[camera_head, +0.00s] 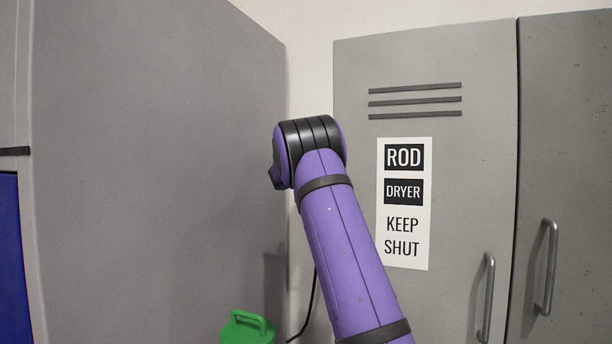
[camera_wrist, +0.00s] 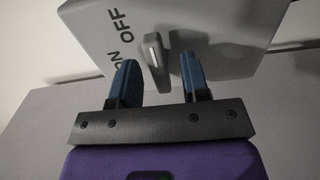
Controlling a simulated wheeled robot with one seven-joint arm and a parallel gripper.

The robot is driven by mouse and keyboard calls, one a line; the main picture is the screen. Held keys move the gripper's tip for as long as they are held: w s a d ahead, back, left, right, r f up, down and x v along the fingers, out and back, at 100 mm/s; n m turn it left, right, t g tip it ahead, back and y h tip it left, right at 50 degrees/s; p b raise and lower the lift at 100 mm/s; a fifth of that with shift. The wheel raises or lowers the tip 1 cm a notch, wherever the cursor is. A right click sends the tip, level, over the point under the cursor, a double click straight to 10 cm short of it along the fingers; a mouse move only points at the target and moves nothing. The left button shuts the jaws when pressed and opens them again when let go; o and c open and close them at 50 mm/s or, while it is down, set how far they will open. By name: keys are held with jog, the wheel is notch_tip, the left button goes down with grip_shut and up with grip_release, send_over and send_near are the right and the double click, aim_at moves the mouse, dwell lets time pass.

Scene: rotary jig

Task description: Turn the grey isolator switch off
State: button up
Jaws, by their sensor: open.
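The grey isolator switch is a pale grey box (camera_wrist: 225,30) in the wrist view, with ON and OFF printed in black at its left side. Its grey handle (camera_wrist: 157,68) stands out from the box face and carries a white stripe towards its upper end. I cannot tell for certain which word the handle points to. My gripper (camera_wrist: 160,60) is open, with one blue finger to each side of the handle in the picture. A gap shows on both sides, and I see no clear contact. The head view shows neither the switch nor my gripper.
In the head view, a grey locker (camera_head: 455,170) with a "ROD DRYER KEEP SHUT" sign (camera_head: 404,204) and bar handles stands at right. A large grey panel (camera_head: 160,170) fills the left. A green object with a handle (camera_head: 248,329) is low between them, near a black cable.

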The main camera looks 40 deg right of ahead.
jog(key=v, duration=1)
jog(key=shift+s+a, duration=0.1)
jog(key=s+a+f+m+y, duration=0.1)
jog(key=s+a+f+y, duration=0.4)
jog(key=s+a, duration=0.7)
jog(key=s+a+f+m+g+y, duration=0.1)
jog(key=s+a+f+y, duration=0.4)
jog(key=s+a, duration=0.8)
jog(key=s+a+f+m+y, duration=0.2)
jog(key=s+a+f+y, duration=0.3)
jog(key=s+a, duration=0.8)
jog(key=s+y, duration=0.1)
jog(key=s, duration=0.3)
jog(key=shift+s+a+f+g+y, duration=0.15)
jog(key=shift+s+f+g+y, duration=0.05)
jog(key=shift+s+g+y, duration=0.1)
